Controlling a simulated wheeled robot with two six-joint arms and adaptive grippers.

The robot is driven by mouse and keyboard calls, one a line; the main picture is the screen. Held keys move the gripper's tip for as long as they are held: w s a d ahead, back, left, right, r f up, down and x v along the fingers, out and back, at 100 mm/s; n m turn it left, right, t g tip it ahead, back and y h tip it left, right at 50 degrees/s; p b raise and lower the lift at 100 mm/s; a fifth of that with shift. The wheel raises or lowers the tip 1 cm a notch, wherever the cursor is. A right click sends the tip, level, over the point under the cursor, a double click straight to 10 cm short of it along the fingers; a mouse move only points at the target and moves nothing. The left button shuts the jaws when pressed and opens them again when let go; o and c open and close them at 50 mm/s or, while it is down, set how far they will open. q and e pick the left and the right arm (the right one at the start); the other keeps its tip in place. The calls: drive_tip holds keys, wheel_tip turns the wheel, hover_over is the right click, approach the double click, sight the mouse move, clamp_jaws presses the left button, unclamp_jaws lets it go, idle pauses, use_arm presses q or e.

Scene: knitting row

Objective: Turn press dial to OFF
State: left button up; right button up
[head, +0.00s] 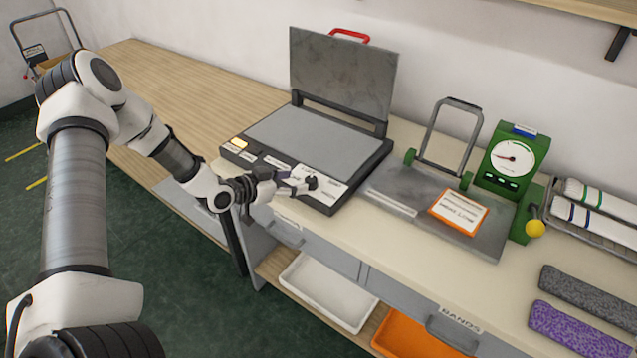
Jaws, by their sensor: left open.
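The press (312,140) stands on the bench with its grey lid (340,75) raised and a red handle at the lid's top. Its dark front panel carries white labels and a lit yellowish patch (240,144). A small dark knob (312,182), which looks like the press dial, is on the front panel, right beside my left fingertips. Its pointer setting is too small to read. My left gripper (303,184) is open at the panel, with its fingers at the knob. I cannot tell whether they touch it. My right gripper is not in view.
To the right are a grey plate device with an upright handle (452,135), an orange-framed card (459,212) and a green gauge (512,157) with a yellow-knobbed lever. Rolled textiles (600,200) and grey and purple strips lie further right. A white tray (328,290) sits below the bench.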

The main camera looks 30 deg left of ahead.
sight(309, 180)
use_arm(q)
drive_tip(key=x, duration=0.6)
drive_tip(key=shift+d, duration=0.3)
drive_tip(key=shift+w+f, duration=0.1)
drive_tip(key=shift+w, duration=0.15)
drive_tip(key=shift+a, duration=0.1)
drive_tip(key=c, duration=1.2)
drive_tip(key=shift+o, duration=0.2)
